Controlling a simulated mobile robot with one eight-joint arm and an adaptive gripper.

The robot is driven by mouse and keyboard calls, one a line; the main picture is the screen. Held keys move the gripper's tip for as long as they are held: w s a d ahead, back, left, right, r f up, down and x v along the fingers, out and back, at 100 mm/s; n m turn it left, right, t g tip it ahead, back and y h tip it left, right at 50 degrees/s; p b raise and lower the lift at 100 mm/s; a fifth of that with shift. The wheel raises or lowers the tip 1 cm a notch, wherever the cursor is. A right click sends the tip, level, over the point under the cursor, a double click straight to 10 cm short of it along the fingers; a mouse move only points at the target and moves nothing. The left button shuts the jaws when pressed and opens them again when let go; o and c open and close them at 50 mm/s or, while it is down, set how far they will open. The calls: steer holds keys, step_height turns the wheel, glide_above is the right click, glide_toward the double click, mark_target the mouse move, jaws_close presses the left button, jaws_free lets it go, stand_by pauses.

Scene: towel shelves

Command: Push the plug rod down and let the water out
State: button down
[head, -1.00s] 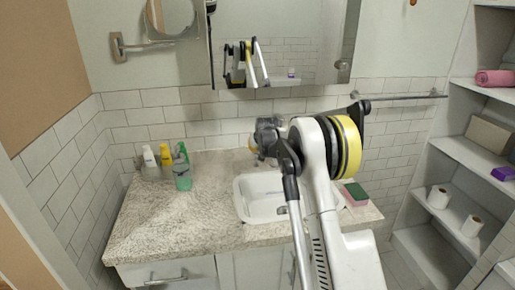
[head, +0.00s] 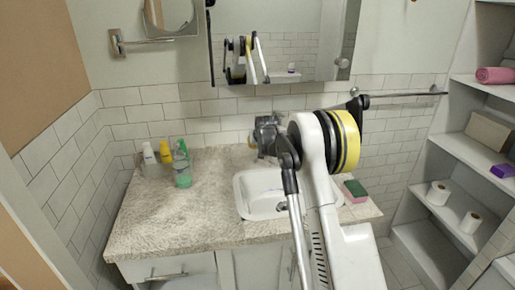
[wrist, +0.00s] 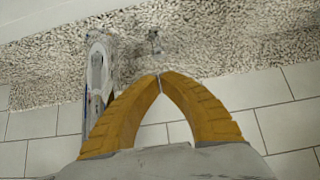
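The white sink basin (head: 243,193) is set in the speckled counter, with a dark drain spot inside. A small metal knob (wrist: 153,36), probably the plug rod's top, shows just beyond my fingertips; a gap or contact cannot be judged. My gripper (wrist: 160,80) has two yellow fingers with tips meeting and nothing seen between them. In the head view, my dark wrist is over the back of the sink, near the tiled wall, and hides the faucet and rod.
Several bottles, including a green one (head: 183,174), stand at the counter's back left. A green and pink sponge (head: 355,191) lies right of the sink. A mirror cabinet (head: 280,45) hangs above, and a towel bar (head: 405,95) is at right.

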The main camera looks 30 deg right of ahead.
steer(key=p+v, duration=0.3)
steer(key=v, duration=0.8)
steer(key=shift+w+r+p, duration=0.25)
steer(key=shift+r+p, duration=0.05)
steer(key=shift+r, duration=0.1)
